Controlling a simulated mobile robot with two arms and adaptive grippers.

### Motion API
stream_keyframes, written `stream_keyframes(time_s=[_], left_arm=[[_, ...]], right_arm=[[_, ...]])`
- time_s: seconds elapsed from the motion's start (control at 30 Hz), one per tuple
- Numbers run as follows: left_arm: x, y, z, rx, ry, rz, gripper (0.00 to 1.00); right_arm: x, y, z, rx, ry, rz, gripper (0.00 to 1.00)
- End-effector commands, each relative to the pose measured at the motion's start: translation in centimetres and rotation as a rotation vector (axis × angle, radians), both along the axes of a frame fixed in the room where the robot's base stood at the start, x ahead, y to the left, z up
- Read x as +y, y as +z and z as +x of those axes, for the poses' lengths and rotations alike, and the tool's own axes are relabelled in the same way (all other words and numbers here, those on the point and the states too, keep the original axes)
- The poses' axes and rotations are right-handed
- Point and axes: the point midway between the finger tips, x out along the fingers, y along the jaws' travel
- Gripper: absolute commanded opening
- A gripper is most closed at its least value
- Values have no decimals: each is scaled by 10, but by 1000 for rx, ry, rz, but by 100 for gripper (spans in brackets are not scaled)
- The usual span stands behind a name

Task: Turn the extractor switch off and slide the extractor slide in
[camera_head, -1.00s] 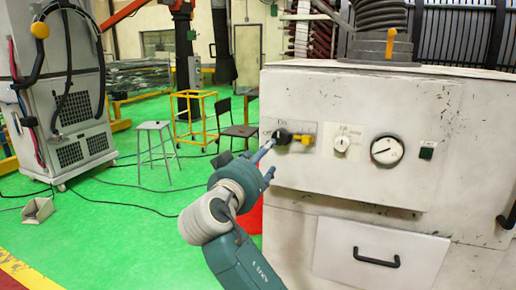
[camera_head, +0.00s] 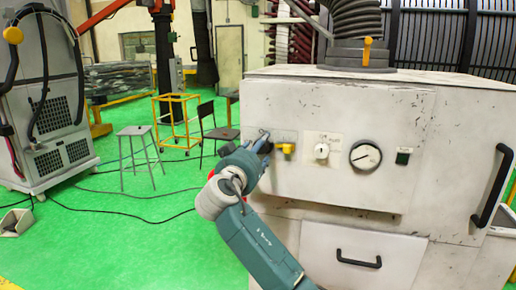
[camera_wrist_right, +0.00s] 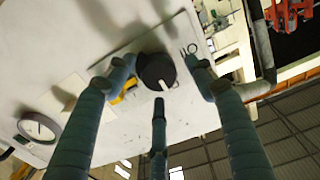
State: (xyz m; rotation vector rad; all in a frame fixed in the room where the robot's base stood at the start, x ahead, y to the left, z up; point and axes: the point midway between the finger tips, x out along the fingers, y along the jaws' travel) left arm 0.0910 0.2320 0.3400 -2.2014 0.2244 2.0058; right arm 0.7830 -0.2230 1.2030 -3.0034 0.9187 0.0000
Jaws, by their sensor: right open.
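The extractor switch is a black round knob (camera_wrist_right: 157,71) with a white pointer mark, on the front panel of the white extractor cabinet (camera_head: 330,110). In the head view my right gripper hides most of the knob. A yellow piece (camera_head: 286,148) shows just right of it. My right gripper (camera_head: 263,143) is open in front of the knob. In the right wrist view its three fingers (camera_wrist_right: 160,84) are spread around the knob; I cannot tell whether they touch it. An orange-yellow handle (camera_head: 367,50), likely the extractor slide, stands upright at the hose base on top. My left gripper is not in view.
A drawer handle (camera_head: 358,260) and a large black handle (camera_head: 493,185) stick out of the cabinet. Stools and a yellow frame (camera_head: 177,122) stand left on green floor.

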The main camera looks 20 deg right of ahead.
Motion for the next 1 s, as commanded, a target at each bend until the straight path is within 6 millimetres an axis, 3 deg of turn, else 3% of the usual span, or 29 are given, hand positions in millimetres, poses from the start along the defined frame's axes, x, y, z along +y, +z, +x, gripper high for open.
stream_keyframes(time_s=[0.17,0.3,0.4,1.0], left_arm=[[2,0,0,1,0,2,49],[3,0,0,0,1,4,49],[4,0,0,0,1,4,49],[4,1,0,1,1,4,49]], right_arm=[[0,0,0,0,0,0,53],[0,0,0,0,0,0,25],[0,0,0,-1,0,-1,10],[1,3,0,26,2,-50,10]])
